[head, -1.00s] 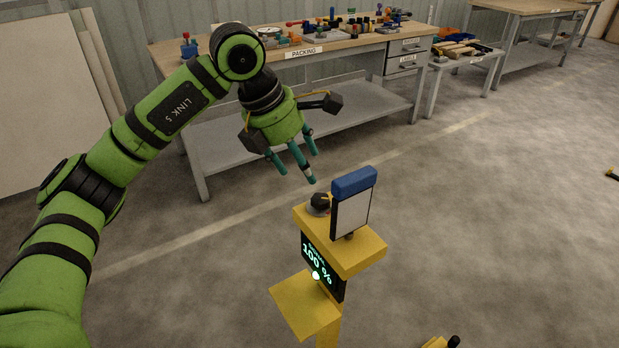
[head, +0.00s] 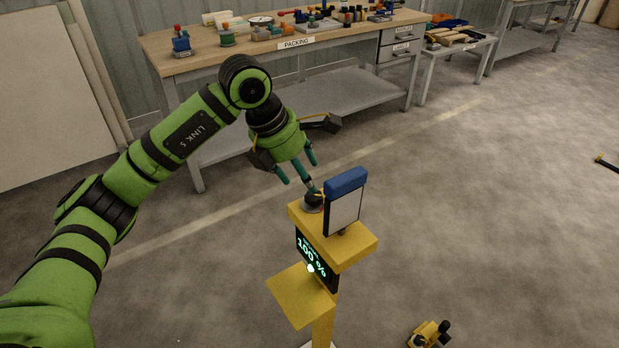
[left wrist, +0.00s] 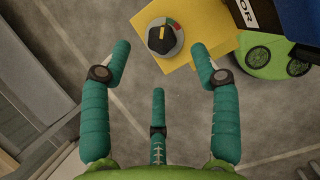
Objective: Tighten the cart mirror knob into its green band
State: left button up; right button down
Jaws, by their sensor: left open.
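The mirror knob (left wrist: 161,37) is black with a yellow pointer line, on a grey round base with a red and a green mark. It sits on the yellow cart top (left wrist: 196,22), and the head view shows the knob (head: 312,203) beside the white mirror panel (head: 343,211) with its blue top. In the wrist view the pointer lies near upright in the picture; the band's exact extent is hard to tell. My left gripper (head: 304,177) is open, its teal fingers (left wrist: 160,90) spread and empty, just above and behind the knob. My right gripper is not in view.
A lit display (head: 316,257) on the cart reads 100 %. A yellow shelf (head: 296,295) juts out below it. The packing bench (head: 215,52) with several parts stands behind.

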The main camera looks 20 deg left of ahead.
aim_at(311, 195)
pick_arm(q)
jog(key=x, duration=0.6)
jog(key=shift+f+p, duration=0.25)
jog(key=shift+p, duration=0.1)
jog(key=c, duration=1.1)
